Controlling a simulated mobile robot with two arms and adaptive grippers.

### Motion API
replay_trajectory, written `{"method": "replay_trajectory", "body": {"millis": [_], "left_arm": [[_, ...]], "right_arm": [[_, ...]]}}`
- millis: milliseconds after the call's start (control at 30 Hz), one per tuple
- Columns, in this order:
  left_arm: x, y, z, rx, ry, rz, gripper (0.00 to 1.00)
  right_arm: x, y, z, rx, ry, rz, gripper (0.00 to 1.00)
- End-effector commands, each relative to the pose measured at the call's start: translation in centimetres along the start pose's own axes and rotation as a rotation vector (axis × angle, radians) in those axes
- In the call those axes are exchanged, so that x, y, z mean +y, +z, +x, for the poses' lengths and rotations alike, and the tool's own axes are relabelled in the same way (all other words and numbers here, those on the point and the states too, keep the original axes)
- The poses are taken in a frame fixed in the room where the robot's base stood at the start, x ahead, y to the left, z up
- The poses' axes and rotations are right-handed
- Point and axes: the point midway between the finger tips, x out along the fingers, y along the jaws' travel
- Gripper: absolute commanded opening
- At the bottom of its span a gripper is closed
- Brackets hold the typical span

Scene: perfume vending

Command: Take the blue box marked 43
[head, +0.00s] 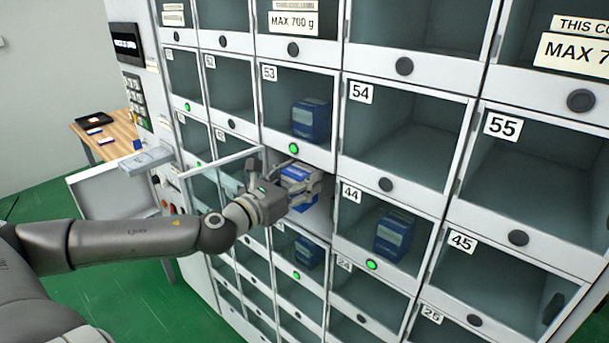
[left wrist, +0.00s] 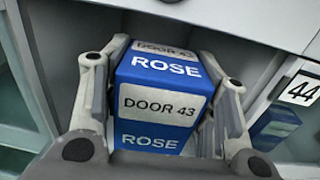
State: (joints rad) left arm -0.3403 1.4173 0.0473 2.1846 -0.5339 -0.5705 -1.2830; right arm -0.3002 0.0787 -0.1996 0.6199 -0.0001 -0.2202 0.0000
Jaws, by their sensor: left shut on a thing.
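The blue box marked "DOOR 43" and "ROSE" (left wrist: 160,104) fills the middle of the left wrist view. It stands in an open compartment, left of the one marked 44; in the head view the box (head: 297,174) shows partly behind my gripper. My left gripper (head: 306,190) reaches into that compartment. In the left wrist view its two fingers (left wrist: 160,110) are shut on the box, one at each side. The open compartment door (head: 222,162) swings out to the left of my gripper. My right gripper is not in view.
Other blue boxes stand in compartments 53 (head: 311,120) and 44 (head: 394,235), and in one below my gripper (head: 308,253). Compartments 54 and 55 look empty. A wooden table (head: 108,138) stands at the left, and a pale panel (head: 112,200) juts from the machine's left side.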

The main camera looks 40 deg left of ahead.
Motion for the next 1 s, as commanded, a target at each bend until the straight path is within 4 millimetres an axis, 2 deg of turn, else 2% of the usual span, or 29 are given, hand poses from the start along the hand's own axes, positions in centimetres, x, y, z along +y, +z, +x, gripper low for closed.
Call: {"method": "replay_trajectory", "body": {"millis": [33, 367, 567, 800, 1000], "left_arm": [[0.0, 0.2, -0.3, 0.004, 0.000, -0.001, 0.26], [0.1, 0.3, -2.3, 0.004, -0.001, 0.001, 0.26], [0.3, 0.6, -5.3, -0.002, 0.007, -0.006, 0.26], [0.3, 0.1, -9.7, 0.000, 0.004, -0.004, 0.26], [0.4, 0.1, -12.1, -0.002, 0.003, -0.001, 0.26]], "right_arm": [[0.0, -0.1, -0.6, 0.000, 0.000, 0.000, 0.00], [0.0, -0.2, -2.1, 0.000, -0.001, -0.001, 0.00], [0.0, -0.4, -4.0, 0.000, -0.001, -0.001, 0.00], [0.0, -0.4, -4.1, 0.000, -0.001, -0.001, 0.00], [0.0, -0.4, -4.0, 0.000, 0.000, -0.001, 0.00]]}}
